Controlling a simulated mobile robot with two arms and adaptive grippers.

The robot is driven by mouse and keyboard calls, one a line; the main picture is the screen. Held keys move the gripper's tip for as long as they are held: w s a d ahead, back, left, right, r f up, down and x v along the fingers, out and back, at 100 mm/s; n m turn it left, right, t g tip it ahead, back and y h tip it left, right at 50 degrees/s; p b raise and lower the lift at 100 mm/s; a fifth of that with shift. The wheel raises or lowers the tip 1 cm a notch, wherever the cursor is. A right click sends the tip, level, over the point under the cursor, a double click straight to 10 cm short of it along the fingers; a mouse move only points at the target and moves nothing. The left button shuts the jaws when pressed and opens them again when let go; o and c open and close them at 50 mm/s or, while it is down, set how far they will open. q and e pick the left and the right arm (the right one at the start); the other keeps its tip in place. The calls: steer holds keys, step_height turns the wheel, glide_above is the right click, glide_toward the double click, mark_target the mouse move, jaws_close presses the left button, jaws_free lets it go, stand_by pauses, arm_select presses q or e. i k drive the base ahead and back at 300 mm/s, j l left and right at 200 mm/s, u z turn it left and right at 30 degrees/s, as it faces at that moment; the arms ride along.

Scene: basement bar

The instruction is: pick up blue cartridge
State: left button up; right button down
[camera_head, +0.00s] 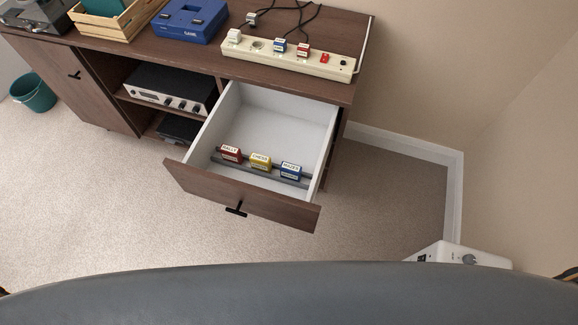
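The blue cartridge (291,171) stands in the open drawer (275,119), at the right end of a short row. Its white label seems to read "MAZES". A yellow cartridge (261,162) labelled "CHESS" is to its left, and a red cartridge (231,154) labelled "RALLY" is at the left end. They sit in a grey rack (248,170) near the drawer front, with small gaps between them. Neither of my grippers shows in the head view.
The drawer juts from a brown cabinet (330,85). On top are a power strip (290,55) with plugs, a blue console (188,20) and a wooden crate (112,22). A white appliance (465,255) stands at lower right. Carpet in front is clear.

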mark_target(288, 171)
steer(key=i+j+z, duration=0.2)
steer(key=j, duration=0.15)
steer(key=i+j+z, duration=0.15)
steer(key=j, duration=0.15)
steer(key=j+z, duration=0.2)
steer(key=j, duration=0.15)
steer(key=i+j+z, duration=0.2)
steer(key=j, duration=0.2)
steer(key=k, duration=0.05)
